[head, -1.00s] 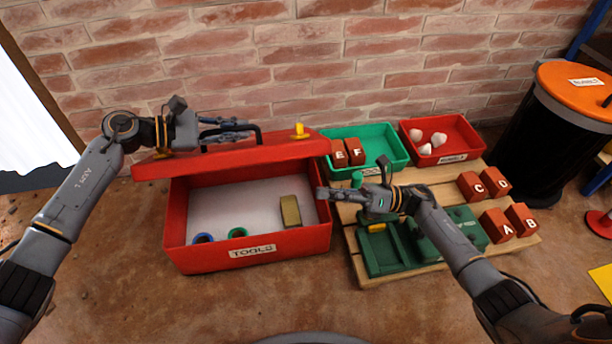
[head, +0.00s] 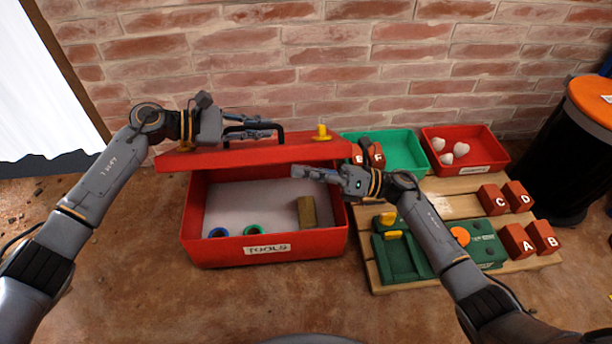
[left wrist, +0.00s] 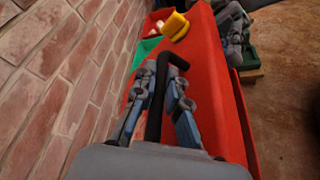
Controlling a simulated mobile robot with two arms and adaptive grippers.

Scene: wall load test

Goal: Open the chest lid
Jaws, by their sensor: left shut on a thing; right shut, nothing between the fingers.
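The red chest (head: 200,252), labelled TOOLS, stands on the floor with its lid (head: 240,156) partly raised. In the left wrist view the lid (left wrist: 212,90) is a red slab with a black handle (left wrist: 154,110) and a yellow latch piece (left wrist: 175,26). My left gripper (head: 272,130) is shut on the black handle; its fingers lie on both sides of the bar. My right gripper (head: 298,172) is shut and empty, just below the lid's front edge over the chest's opening. I cannot tell whether it touches the lid.
Inside the chest are a tan block (head: 307,212), a blue ring (head: 218,232) and a green ring (head: 252,230). A brick wall (head: 300,60) is close behind. Right are a green bin (head: 400,165), a red bin (head: 490,168) and a pallet (head: 385,286) with lettered blocks and a green device.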

